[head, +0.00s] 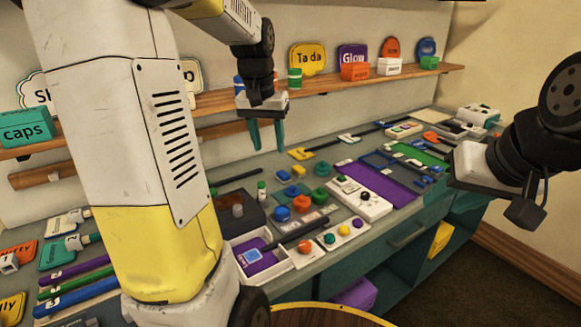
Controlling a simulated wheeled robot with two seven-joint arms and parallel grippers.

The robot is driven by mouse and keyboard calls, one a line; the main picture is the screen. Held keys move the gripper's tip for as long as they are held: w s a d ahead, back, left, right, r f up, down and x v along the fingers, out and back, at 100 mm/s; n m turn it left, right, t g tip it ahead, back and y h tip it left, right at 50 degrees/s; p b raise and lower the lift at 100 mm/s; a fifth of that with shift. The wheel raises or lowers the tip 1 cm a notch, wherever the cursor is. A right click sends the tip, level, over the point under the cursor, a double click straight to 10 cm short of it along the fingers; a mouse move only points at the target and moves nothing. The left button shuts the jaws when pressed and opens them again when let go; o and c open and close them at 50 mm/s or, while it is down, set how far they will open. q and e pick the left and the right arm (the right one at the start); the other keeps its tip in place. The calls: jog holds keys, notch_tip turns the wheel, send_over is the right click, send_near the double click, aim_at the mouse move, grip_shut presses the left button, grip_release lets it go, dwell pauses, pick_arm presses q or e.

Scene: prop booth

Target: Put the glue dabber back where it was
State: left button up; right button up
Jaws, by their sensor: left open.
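I cannot pick out the glue dabber for certain. A small white bottle with a green cap (262,190) stands upright on the bench, below my left gripper (267,140). That gripper points down above the back of the bench, its two teal fingers apart with nothing between them. My left arm hides a large part of the bench and shelf at the left.
The bench (322,160) is crowded with knobs, a purple tray (375,185), a white switch box (358,200) and a white tray (290,262). A wooden shelf (330,83) with signs and small boxes runs along the wall behind. Coloured pens (75,285) lie at the left.

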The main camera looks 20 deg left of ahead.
pick_arm(q)
jog(key=s+d+r+t+h, duration=0.1)
jog(key=s+d, duration=0.3)
jog(key=s, duration=0.5)
jog(key=s+d+r+t, duration=0.1)
jog(key=s+d+t, duration=0.2)
jog(key=s, duration=0.6)
jog(key=shift+s+d+r+m+h, duration=0.15)
jog(key=shift+d+r+m+h, duration=0.2)
jog(key=shift+d, duration=0.35)
